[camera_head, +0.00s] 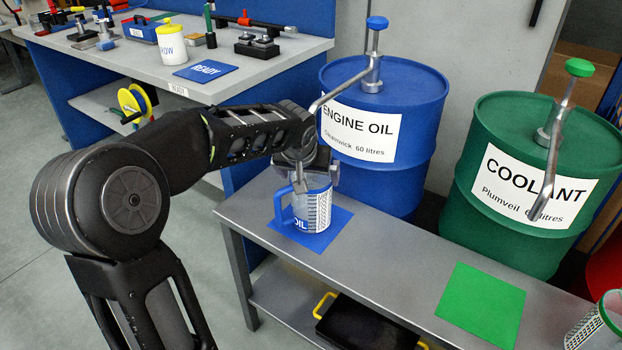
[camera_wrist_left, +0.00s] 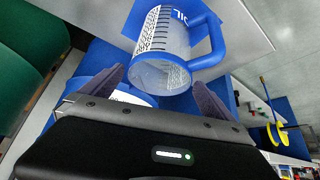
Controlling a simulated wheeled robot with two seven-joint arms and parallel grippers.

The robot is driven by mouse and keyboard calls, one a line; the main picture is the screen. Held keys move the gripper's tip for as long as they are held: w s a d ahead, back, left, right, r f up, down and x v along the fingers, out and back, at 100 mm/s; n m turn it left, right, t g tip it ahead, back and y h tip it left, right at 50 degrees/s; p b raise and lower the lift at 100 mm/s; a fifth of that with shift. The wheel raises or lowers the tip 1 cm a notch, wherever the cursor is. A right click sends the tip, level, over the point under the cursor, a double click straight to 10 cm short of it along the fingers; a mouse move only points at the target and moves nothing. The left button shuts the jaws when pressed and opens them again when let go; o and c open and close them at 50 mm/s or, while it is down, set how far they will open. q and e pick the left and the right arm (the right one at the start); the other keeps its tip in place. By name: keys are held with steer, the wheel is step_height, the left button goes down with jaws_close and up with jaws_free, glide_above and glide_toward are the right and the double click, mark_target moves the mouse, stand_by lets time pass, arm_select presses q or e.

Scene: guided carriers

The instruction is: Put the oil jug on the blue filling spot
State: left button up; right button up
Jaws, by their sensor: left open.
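The oil jug (camera_head: 318,211), clear with a blue handle, rim and OIL label, stands upright on the blue filling spot (camera_head: 336,241) on the grey bench. In the left wrist view the jug (camera_wrist_left: 170,40) shows with its open mouth towards my gripper. My left gripper (camera_head: 301,186) is open behind and beside the jug's upper part. In the left wrist view its fingertips (camera_wrist_left: 158,82) are spread to either side of the jug's rim; whether they touch it I cannot tell. My right gripper is not in view.
The blue engine oil drum (camera_head: 420,125) with its pump spout (camera_head: 340,85) stands behind the jug. A green coolant drum (camera_head: 490,235), a green spot (camera_head: 480,305) and another jug (camera_head: 590,335) are at right. A workbench with a READY mat (camera_head: 205,71) is at back left.

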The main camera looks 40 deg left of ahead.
arm_select(q)
steer(key=v, duration=0.6)
